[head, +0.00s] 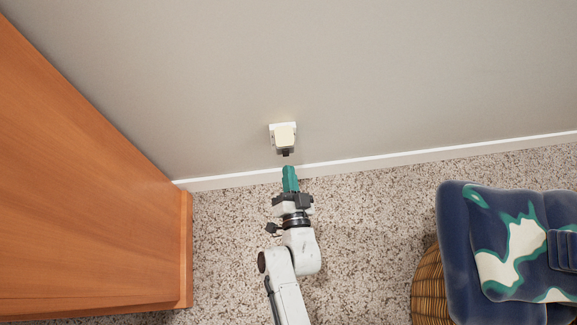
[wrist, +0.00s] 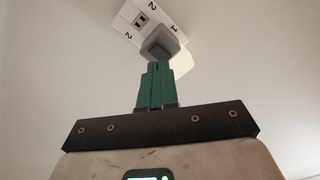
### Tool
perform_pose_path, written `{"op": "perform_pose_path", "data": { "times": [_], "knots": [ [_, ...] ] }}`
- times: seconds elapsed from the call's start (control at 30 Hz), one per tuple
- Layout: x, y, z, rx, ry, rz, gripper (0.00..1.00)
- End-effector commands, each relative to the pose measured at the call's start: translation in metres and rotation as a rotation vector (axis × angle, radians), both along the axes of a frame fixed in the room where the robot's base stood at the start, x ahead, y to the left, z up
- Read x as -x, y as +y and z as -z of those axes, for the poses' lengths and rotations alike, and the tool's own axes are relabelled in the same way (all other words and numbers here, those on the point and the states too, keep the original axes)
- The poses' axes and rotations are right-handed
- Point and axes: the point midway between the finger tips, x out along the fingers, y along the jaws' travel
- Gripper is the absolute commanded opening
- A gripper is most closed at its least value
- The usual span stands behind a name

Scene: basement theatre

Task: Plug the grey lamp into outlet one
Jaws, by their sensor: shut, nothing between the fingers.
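A white wall plate (head: 271,127) is on the wall, low above the baseboard. In the wrist view the plate (wrist: 127,18) shows a bare socket beside the labels 2, and a label 1 further right. A grey block (wrist: 160,44), seemingly the grey lamp's body, covers the plate beside the 1. A cream, bright part (wrist: 183,62) shows behind it. In the head view there is a cream box (head: 285,135) with a dark block (head: 285,152) below. My gripper (head: 289,170) is shut and empty, its teal fingers just short of the dark block. The prongs are hidden.
A wooden cabinet (head: 90,190) stands at the left. A wicker seat (head: 428,285) with blue patterned cushions (head: 500,245) is at the right. The speckled floor between them is clear. A white baseboard (head: 400,155) runs along the wall.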

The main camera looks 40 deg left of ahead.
Motion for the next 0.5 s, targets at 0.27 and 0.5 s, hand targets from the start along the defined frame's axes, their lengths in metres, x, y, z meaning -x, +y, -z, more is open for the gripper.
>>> {"op": "perform_pose_path", "data": {
  "times": [0.27, 0.5],
  "knots": [
    [0.034, -0.04, -0.002, 0.004, 0.002, 0.001, 0.0],
    [0.057, -0.067, -0.001, 0.002, 0.0, 0.0, 0.0]
  ]
}}
